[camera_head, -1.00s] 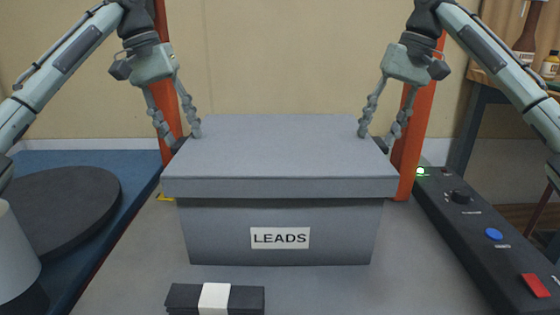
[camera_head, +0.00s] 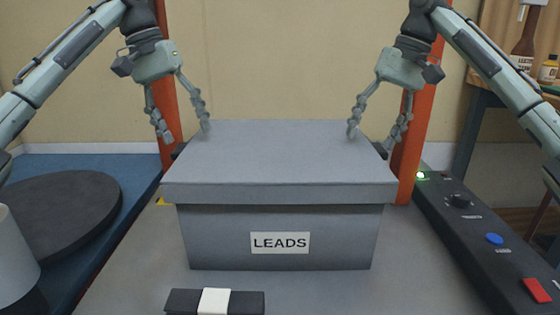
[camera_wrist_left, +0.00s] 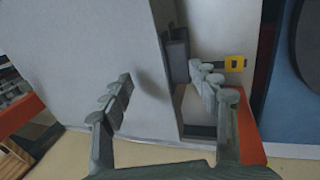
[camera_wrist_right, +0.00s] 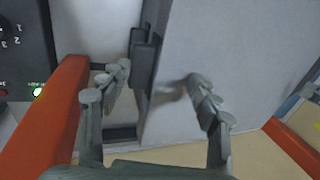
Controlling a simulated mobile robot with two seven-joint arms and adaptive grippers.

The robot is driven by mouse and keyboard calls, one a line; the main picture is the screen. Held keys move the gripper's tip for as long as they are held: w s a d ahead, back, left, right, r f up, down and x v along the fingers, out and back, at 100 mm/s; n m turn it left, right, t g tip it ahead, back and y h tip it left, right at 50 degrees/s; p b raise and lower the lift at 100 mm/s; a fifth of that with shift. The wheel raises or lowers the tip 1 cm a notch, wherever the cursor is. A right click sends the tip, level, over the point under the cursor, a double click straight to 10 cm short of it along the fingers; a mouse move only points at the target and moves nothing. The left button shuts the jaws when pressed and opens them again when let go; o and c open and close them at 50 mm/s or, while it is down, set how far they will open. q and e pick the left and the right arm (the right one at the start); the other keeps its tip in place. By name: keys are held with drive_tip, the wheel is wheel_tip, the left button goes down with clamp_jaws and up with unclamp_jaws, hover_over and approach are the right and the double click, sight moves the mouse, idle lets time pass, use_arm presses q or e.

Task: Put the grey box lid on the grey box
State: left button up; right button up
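The grey box lid (camera_head: 280,160) lies level on top of the grey box (camera_head: 210,235), which has a "LEADS" label on its front. The lid's front rim overhangs the box front evenly, and the inside is hidden. My left gripper (camera_head: 183,132) is open at the lid's left rear edge, one finger over the lid top and one outside it. My right gripper (camera_head: 374,135) is open likewise at the right rear edge. Both wrist views show spread, empty fingers astride the lid (camera_wrist_left: 90,60) (camera_wrist_right: 230,60) edge; whether they touch it I cannot tell.
A dark bundle with a white band (camera_head: 215,301) lies in front of the box. A black control panel (camera_head: 480,235) runs along the right. A dark round disc (camera_head: 65,205) is on the blue surface at left. Orange posts (camera_head: 410,150) stand behind both sides.

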drive_tip(key=shift+d, duration=0.1)
drive_tip(key=shift+r, duration=0.15)
use_arm(q)
drive_tip(key=v, duration=1)
drive_tip(key=shift+r, duration=0.35)
use_arm(e)
drive_tip(key=v, duration=1.1)
drive_tip(key=shift+r, duration=0.35)
use_arm(q)
drive_tip(key=shift+a, duration=0.15)
use_arm(e)
drive_tip(key=shift+d, duration=0.15)
